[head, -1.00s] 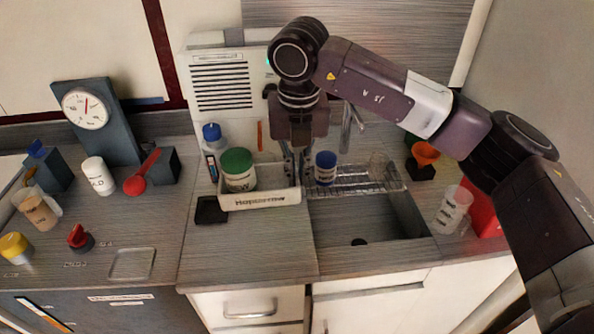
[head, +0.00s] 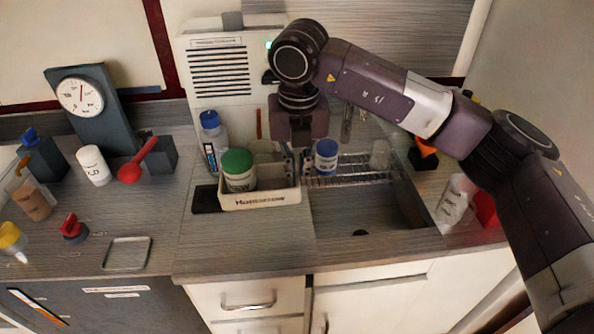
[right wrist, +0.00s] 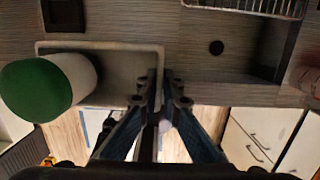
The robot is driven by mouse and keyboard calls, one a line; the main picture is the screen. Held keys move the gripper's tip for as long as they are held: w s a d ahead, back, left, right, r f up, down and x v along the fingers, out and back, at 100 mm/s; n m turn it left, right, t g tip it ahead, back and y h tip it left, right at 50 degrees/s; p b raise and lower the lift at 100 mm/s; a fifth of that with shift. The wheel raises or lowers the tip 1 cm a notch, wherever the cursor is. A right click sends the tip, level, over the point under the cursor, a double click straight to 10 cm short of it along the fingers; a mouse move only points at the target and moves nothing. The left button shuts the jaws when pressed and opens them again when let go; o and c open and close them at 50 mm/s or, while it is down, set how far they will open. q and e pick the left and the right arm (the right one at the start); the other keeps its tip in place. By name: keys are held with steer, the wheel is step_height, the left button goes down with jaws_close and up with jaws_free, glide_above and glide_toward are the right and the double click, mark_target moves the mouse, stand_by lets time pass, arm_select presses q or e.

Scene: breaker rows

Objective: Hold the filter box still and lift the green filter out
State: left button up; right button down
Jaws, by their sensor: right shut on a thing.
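The filter box (head: 262,202) is a low white open tray with dark lettering on its front wall, standing on the counter left of the sink. The green filter (head: 238,182), a pale jar-like piece with a green top, stands upright in its left part. In the right wrist view the green filter (right wrist: 47,88) is at the left, apart from my fingers. My right gripper (head: 296,165) points down and is shut on the box's right end wall. It also shows in the right wrist view (right wrist: 158,90), at the end of the box rim (right wrist: 100,47). My left gripper is not in view.
A dark flat pad (head: 205,199) lies against the box's left side. A blue-capped bottle (head: 211,140) stands behind it. Right of the box are a blue-lidded jar (head: 326,157) on a wire rack and the sink (head: 365,212). The counter in front of the box is clear.

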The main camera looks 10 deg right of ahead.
steer(key=shift+f+b, duration=2.2)
steer(key=shift+f, duration=0.6)
step_height(320, 180, down, 2)
steer(key=shift+f+b, duration=0.15)
steer(key=shift+b, duration=0.8)
steer(key=shift+f+b, duration=0.75)
steer(key=shift+f, duration=0.2)
steer(key=shift+f+b, duration=0.5)
steer(key=shift+f, duration=0.5)
steer(key=shift+b, duration=0.3)
